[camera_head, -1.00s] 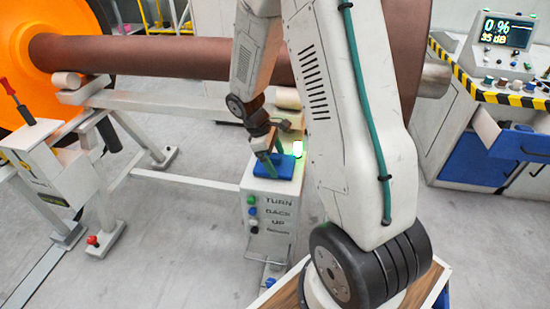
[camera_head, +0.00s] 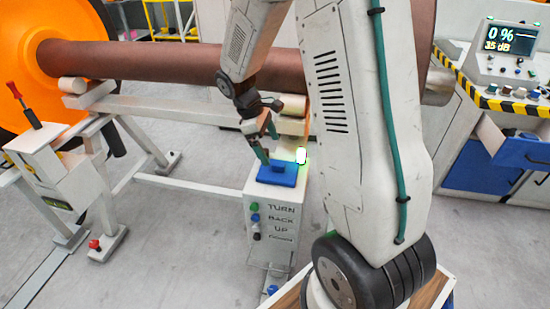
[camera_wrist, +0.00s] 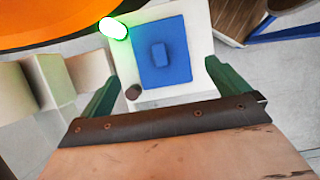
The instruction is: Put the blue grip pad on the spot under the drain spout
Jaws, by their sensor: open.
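The blue grip pad (camera_head: 286,180) is a flat blue square with a small raised blue block in its middle. It lies on top of a white button pedestal (camera_head: 257,198). My gripper (camera_head: 268,147) is open, with green fingers, just above the pad and apart from the raised block. In the wrist view the pad (camera_wrist: 176,75) lies ahead, between and beyond the fingers of my gripper (camera_wrist: 162,72), with nothing held. I cannot make out a drain spout or a marked spot under one in either view.
A glowing green-white lamp (camera_head: 301,156) stands at the pedestal's back corner, close to my gripper. A long brown axle (camera_head: 150,58) runs behind, with an orange wheel (camera_head: 35,85) at left. A control console (camera_head: 500,110) with an open blue drawer (camera_head: 530,152) stands right.

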